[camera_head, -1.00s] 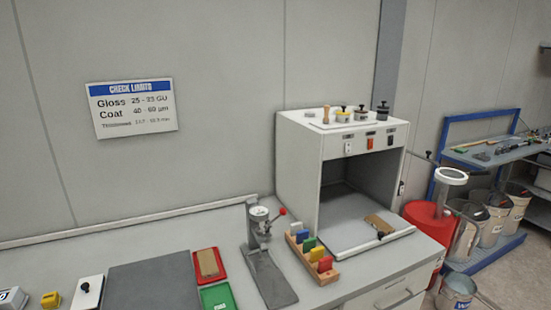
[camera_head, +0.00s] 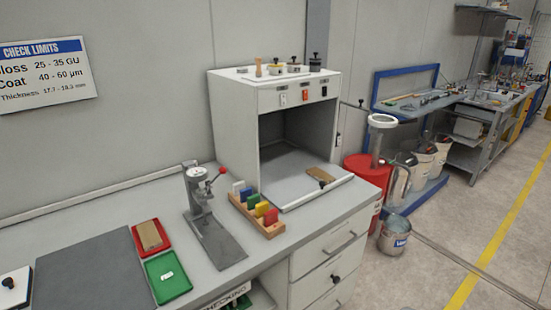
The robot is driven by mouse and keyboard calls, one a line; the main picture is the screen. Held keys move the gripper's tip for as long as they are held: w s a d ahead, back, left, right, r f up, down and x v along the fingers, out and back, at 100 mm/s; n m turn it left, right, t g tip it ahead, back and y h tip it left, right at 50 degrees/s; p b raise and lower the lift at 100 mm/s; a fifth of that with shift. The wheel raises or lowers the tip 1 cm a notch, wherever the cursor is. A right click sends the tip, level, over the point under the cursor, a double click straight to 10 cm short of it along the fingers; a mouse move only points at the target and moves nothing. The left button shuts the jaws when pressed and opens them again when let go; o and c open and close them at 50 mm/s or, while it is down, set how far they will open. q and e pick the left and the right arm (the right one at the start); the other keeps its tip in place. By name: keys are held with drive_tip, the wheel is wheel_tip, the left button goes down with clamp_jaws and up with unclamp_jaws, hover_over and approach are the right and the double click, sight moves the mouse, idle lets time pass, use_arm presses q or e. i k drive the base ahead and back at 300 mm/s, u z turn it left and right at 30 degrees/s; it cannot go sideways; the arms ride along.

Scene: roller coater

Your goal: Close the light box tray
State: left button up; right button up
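The light box (camera_head: 230,112) is a white cabinet with a dark open front, standing on the grey worktop against the wall. Its tray (camera_head: 285,176) is pulled out past the front opening, with a white bar handle (camera_head: 318,193) along its front edge. A brown panel with a black knob (camera_head: 320,175) lies on the tray near the right side. Neither of my grippers shows in the head view.
A wooden rack of coloured blocks (camera_head: 257,216) stands close to the tray's left front. A grey press with a red-tipped lever (camera_head: 205,210) is left of it. Red (camera_head: 138,237) and green (camera_head: 150,280) trays lie further left. A red drum (camera_head: 365,170) stands right of the worktop.

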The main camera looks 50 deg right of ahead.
sight(285, 183)
drive_tip(key=z, duration=1.35)
drive_tip(key=i, duration=0.95)
drive_tip(key=u, duration=0.4)
